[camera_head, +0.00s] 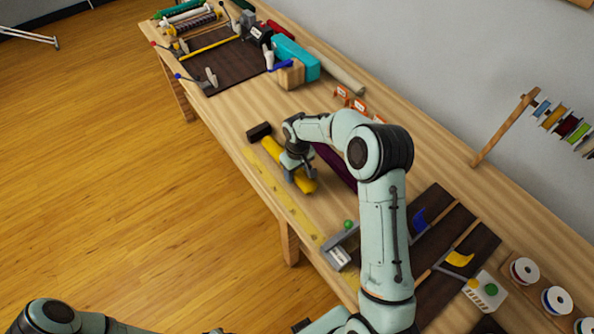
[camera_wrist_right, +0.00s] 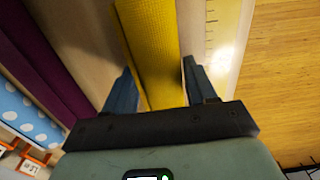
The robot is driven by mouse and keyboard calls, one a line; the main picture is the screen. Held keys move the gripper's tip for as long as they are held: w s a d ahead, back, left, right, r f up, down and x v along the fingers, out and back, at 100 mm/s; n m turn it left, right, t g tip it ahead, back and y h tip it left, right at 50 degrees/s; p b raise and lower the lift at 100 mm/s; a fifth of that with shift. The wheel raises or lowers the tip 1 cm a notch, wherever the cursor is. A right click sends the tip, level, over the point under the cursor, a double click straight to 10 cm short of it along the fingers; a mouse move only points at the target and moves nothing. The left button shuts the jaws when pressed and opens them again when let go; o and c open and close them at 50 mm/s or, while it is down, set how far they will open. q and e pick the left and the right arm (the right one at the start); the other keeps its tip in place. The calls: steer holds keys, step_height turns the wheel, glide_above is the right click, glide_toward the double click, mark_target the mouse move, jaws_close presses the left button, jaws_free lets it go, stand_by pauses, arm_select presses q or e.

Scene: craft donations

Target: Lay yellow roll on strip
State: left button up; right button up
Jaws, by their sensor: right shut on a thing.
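The yellow roll (camera_head: 306,184) is a long cylinder under my right gripper (camera_head: 298,174), near the front edge of the table. In the right wrist view the yellow roll (camera_wrist_right: 152,50) runs between the two blue fingers of the right gripper (camera_wrist_right: 155,88), which is shut on it. Whether it touches the table cannot be told. The strip (camera_head: 283,203) is a pale yellow marked band along the table's front edge, beside the roll. It also shows right of the roll in the wrist view (camera_wrist_right: 224,40). My left gripper is out of view.
A dark block (camera_head: 259,132) stands by the roll's far end. A purple roll (camera_head: 335,166) lies behind my right arm. A metal tool with a green knob (camera_head: 342,245) sits at the strip's near end. Dark boards (camera_head: 435,235) and white spools (camera_head: 524,271) are at the right.

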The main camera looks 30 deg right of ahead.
steer(key=o, duration=1.1)
steer(key=shift+r, duration=0.1)
step_height(320, 180, up, 13)
steer(key=shift+s+r+p, duration=0.15)
steer(key=shift+p, duration=0.15)
